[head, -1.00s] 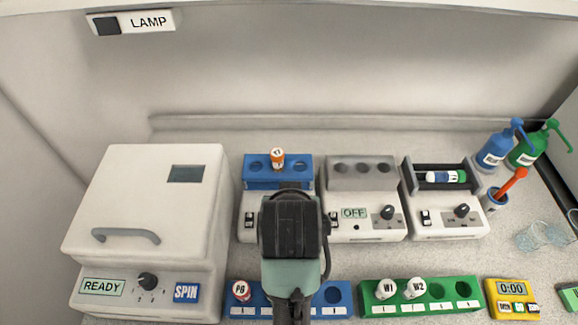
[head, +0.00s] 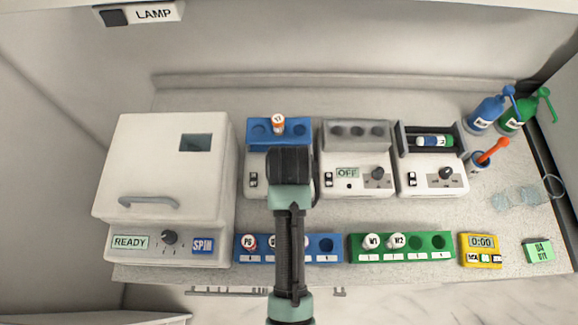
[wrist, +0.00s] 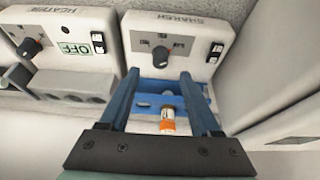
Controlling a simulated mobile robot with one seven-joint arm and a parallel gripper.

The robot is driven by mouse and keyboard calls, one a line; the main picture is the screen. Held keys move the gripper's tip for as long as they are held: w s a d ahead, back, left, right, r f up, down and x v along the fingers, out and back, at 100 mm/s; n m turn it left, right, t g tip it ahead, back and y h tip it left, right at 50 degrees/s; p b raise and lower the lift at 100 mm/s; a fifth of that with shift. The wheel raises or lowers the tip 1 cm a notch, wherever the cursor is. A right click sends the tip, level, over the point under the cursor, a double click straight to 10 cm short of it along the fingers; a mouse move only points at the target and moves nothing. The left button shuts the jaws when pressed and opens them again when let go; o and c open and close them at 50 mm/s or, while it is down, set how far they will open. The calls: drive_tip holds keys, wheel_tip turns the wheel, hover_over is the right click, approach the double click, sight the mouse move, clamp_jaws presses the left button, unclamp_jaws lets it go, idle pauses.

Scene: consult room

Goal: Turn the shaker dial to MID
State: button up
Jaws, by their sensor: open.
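The shaker (head: 252,196) is a white box with a blue tube rack (head: 295,129) on top, which holds an orange-capped tube (head: 278,124). In the head view my gripper (head: 289,166) hangs over the shaker and hides its dial. The wrist view shows the shaker upside down, with its black dial (wrist: 160,57) on the front panel and a black switch beside it. My open gripper (wrist: 160,78) has its two fingers spread, with the dial showing just beyond and between the tips, apart from them. The orange-capped tube (wrist: 167,122) shows between the fingers. The dial's setting is too small to read.
The heater (head: 348,190) with an OFF display stands close right of the shaker, and another device (head: 432,185) beyond it. A white centrifuge (head: 165,170) stands left. Blue (head: 325,245) and green (head: 420,242) tube racks stand in front. A yellow timer (head: 480,250) is at right.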

drive_tip(key=shift+x, duration=2.7)
clamp_jaws()
